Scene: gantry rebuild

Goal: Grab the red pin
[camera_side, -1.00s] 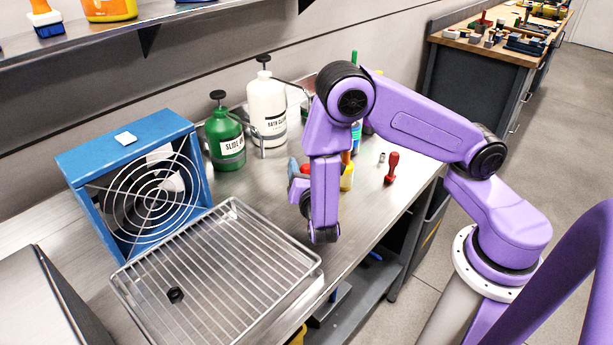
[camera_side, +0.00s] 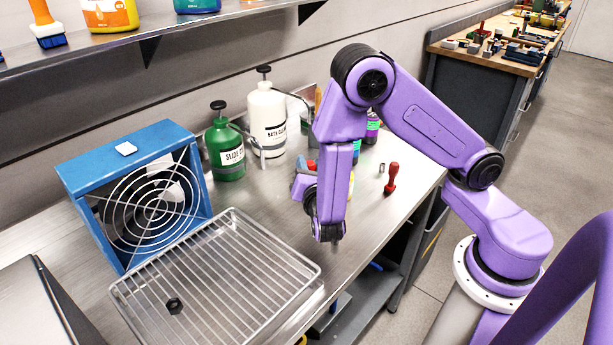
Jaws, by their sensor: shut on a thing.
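A red pin-like piece (camera_side: 391,178) with a rounded top stands upright on the steel bench, right of my arm and apart from it. My gripper (camera_side: 330,236) hangs pointing down at the end of my purple arm, above the bench near its front edge. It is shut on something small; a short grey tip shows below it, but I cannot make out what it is. Another bit of red (camera_side: 312,165) shows behind my forearm, mostly hidden.
A wire rack (camera_side: 215,280) with a dark nut (camera_side: 174,305) lies left of my gripper. A blue fan (camera_side: 130,190), a green bottle (camera_side: 226,155) and a white bottle (camera_side: 267,115) stand behind. The bench front right is clear.

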